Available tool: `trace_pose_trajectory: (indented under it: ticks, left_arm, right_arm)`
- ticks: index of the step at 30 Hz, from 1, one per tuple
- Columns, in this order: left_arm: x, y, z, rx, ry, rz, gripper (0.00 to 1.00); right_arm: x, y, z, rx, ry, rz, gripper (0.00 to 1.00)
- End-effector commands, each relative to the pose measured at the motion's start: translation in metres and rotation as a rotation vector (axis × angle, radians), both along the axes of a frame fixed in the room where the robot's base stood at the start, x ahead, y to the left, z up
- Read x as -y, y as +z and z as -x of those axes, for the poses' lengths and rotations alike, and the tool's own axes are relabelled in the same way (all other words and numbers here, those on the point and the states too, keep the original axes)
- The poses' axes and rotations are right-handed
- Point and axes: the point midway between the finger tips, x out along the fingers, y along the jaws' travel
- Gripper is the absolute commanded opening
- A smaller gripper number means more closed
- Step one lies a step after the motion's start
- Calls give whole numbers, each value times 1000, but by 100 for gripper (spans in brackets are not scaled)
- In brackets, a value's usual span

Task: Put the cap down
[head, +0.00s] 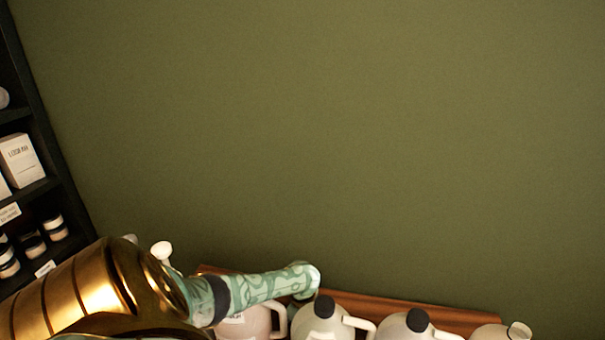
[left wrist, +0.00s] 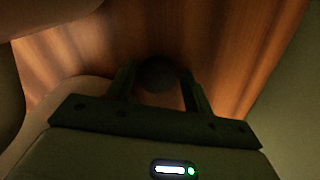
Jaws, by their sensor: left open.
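In the left wrist view, a dark round cap (left wrist: 157,73) is between the fingertips of my left gripper (left wrist: 160,88), against the brown wooden surface (left wrist: 225,45). My left gripper is open around the cap. The picture is dark, and I cannot tell whether a finger touches it. In the head view my left arm reaches over the jugs and its gripper is hidden. My right gripper is in neither view.
In the head view, two pale jugs with dark caps (head: 325,306) (head: 417,320) stand in a row. The rightmost jug (head: 490,333) shows an uncapped neck. A pinkish jug (head: 252,322) is below my arm. A dark shelf (head: 40,190) stands at the left, before a green wall.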

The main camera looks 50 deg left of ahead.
Motion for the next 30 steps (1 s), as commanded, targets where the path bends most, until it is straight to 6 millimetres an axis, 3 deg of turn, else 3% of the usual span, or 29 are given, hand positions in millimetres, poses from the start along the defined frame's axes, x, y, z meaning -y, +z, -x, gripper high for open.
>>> trace_pose_trajectory:
  ticks: [1,5,15,21,30]
  left_arm:
    - [4,-7,8,-18,-4,6,60]
    - [5,1,8,-19,-5,6,60]
    - [2,82,4,-8,-5,1,60]
    - [2,118,3,-8,-3,2,60]
    - [2,129,3,-8,-1,4,60]
  right_arm:
    - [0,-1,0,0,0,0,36]
    - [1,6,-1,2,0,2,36]
    - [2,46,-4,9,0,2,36]
    - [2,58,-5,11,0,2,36]
    - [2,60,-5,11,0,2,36]
